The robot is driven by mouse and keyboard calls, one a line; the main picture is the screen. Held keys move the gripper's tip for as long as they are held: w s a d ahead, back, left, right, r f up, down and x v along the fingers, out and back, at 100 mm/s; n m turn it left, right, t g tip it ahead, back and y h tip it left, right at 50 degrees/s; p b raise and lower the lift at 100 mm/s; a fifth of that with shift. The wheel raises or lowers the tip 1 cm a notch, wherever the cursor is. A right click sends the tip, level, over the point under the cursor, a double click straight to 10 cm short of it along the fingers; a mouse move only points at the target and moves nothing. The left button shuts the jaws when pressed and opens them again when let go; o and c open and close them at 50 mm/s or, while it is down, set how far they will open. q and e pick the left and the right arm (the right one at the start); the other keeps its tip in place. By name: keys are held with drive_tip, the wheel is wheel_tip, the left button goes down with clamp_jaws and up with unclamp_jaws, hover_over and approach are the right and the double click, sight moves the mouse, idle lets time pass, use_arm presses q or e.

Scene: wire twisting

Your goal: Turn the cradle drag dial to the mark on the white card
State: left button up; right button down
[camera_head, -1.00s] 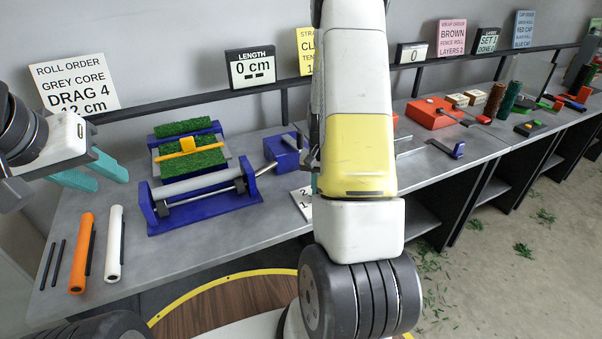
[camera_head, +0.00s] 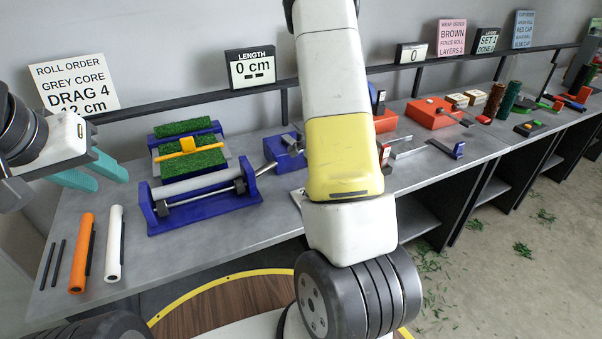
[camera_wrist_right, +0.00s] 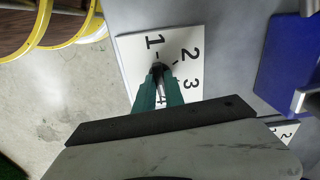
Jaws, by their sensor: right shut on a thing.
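The white card (camera_head: 75,85) at the back left reads "ROLL ORDER, GREY CORE, DRAG 4, 12 cm". The blue cradle (camera_head: 205,213) stands on the bench with a grey roller across it. In the right wrist view, the drag dial's white plate (camera_wrist_right: 130,55) shows 1, 2 and 3, with a 4 partly hidden between my fingers. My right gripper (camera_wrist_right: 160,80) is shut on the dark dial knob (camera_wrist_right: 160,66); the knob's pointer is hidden. In the head view my right arm hides that gripper. My left gripper (camera_head: 95,174) is open and empty, left of the cradle.
Orange (camera_head: 82,250) and white (camera_head: 114,243) tubes and two thin dark rods lie at the bench's front left. Green turf (camera_head: 190,160) lies behind the roller under a yellow bar. A length display (camera_head: 250,67) reads 0 cm. The bench front before the cradle is clear.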

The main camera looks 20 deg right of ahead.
drive_tip(key=shift+m, duration=0.7)
drive_tip(key=c, duration=1.4)
unclamp_jaws()
drive_tip(key=shift+c, duration=0.2)
wheel_tip(320, 180, up, 8)
drive_tip(key=shift+f, duration=0.1)
